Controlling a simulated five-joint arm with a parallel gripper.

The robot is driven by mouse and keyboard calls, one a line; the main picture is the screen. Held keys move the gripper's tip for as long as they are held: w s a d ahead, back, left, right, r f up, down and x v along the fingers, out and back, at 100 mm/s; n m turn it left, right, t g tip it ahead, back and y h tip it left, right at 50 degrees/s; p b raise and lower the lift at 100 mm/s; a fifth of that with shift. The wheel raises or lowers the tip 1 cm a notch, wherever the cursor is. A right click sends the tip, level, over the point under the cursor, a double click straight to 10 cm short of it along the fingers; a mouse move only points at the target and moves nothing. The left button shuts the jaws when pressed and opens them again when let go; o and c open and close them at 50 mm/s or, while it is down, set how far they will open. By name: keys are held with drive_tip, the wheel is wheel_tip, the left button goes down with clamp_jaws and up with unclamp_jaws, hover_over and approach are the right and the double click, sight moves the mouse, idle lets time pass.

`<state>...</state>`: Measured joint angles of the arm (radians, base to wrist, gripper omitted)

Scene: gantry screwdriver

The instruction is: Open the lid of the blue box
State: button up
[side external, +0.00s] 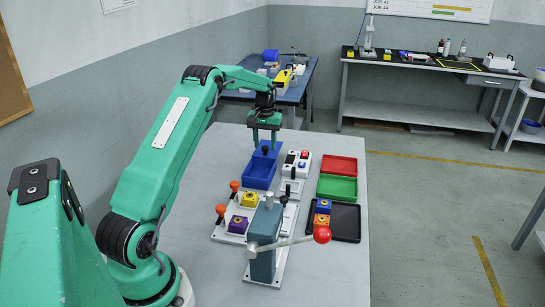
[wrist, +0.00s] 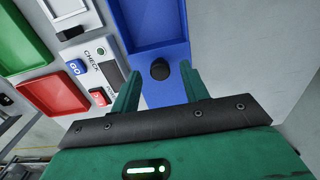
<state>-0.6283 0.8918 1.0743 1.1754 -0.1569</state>
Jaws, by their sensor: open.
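The blue box (side external: 258,183) stands on the grey table below my gripper (side external: 264,143), with its hollow inside exposed. Its flat blue lid (side external: 273,153) shows at the far end of the box, clear of much of the opening. I cannot tell whether it has slid or swung there. In the wrist view, the lid (wrist: 163,94) carries a round black knob (wrist: 159,70), and the box interior (wrist: 150,24) shows above it. My gripper (wrist: 160,73) is open, one finger on each side of the knob, with visible gaps. The lid's far end is hidden behind the gripper.
A white check unit (side external: 297,163) with buttons stands close on the box's right. Red (side external: 338,165) and green (side external: 336,188) trays lie farther right. A press with a red-knobbed lever (side external: 322,234) and an orange-knobbed fixture (side external: 234,186) stand nearer. Table left of the box is clear.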

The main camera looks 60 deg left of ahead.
wheel_tip(320, 180, up, 7)
drive_tip(key=shift+r, duration=0.15)
idle(0.4)
drive_tip(key=shift+d+r, duration=0.15)
drive_tip(key=s+d+r+m+t, duration=0.15)
drive_tip(key=s+d+r, duration=0.25)
drive_tip(key=d+r, duration=0.5)
drive_tip(key=s+d+r+m+t, duration=0.1)
drive_tip(key=s+d+r+m, duration=0.3)
drive_tip(key=d, duration=0.8)
drive_tip(key=s+d+f+m+t, duration=0.1)
drive_tip(key=s+d, duration=0.6)
drive_tip(key=s, duration=0.2)
drive_tip(key=s+d+f+m+t, duration=0.2)
drive_tip(key=s+d, duration=0.5)
drive_tip(key=s, duration=0.2)
drive_tip(key=shift+s+d+f, duration=0.15)
drive_tip(key=shift+s+d, duration=0.05)
drive_tip(key=shift+s, duration=0.2)
